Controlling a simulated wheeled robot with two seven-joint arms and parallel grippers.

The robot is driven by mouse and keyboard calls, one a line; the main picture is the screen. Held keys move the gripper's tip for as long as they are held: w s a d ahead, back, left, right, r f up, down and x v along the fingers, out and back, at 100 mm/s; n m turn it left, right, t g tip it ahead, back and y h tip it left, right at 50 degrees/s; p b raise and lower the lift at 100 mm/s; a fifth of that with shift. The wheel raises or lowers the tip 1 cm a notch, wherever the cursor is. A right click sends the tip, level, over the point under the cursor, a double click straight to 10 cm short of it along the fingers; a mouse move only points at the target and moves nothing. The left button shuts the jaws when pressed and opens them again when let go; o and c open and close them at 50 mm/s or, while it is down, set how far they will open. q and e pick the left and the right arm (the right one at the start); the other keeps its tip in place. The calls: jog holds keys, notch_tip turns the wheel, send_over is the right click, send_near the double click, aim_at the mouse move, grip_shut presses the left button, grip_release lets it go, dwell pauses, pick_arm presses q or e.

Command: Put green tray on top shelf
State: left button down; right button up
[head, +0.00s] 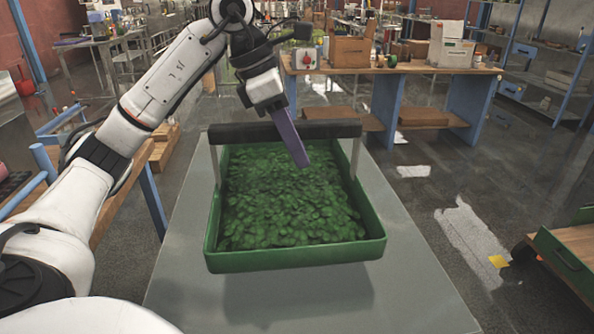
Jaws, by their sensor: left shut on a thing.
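The green tray (295,253), filled with small green pieces, is in the middle of the head view. A black handle bar (330,129) on two grey posts spans its far end. A shadow under the near side suggests that the tray is above the grey table. My left gripper (292,140) comes down from above at the handle, its purple finger crossing the bar. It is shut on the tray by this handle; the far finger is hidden. No top shelf can be told for sure. My right gripper is not in view.
The grey table (405,285) has bare surface around the tray. Behind it stands a wooden workbench (412,68) with boxes and a red-button box. Blue-framed shelving (545,80) is at the far right. A green-sided cart (565,255) is at the right edge.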

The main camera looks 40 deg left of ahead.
aim_at(297, 192)
pick_arm(q)
notch_tip(297, 192, down, 4)
jog(key=shift+r+b, duration=0.2)
jog(key=shift+b, duration=0.2)
jog(key=shift+w+f, duration=0.1)
jog(key=shift+f, duration=0.15)
jog(key=shift+f, duration=0.1)
jog(key=c, duration=1.5)
grip_release()
jog(key=shift+f, duration=0.1)
